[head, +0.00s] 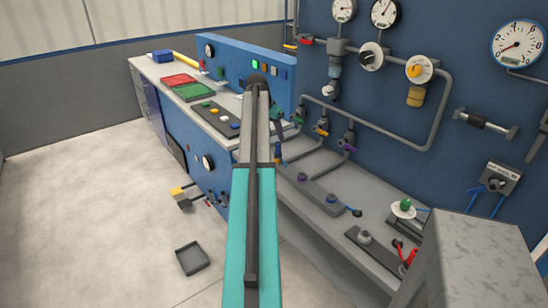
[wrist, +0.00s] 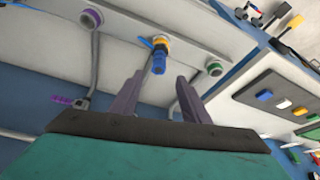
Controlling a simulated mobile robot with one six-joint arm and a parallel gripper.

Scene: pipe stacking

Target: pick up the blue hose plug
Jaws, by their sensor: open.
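The blue hose plug (wrist: 159,62) sits at a yellow-ringed socket (wrist: 161,42) on the grey bench, in the upper middle of the wrist view. My gripper (wrist: 160,77) is open, its two fingers apart and empty. The plug appears in the gap beyond the fingertips, with no visible contact. In the head view a small blue and orange fitting (head: 279,161) beside my arm looks like the same plug and socket. My arm hides much of that area and the gripper is not clear there.
A purple-ringed socket (wrist: 91,18) and a green-ringed socket (wrist: 214,69) flank the plug, with grey hoses near them. A panel of coloured buttons (head: 217,118) lies left of my arm. A pipe wall with gauges (head: 518,43) rises behind the bench. A grey box (head: 475,262) stands front right.

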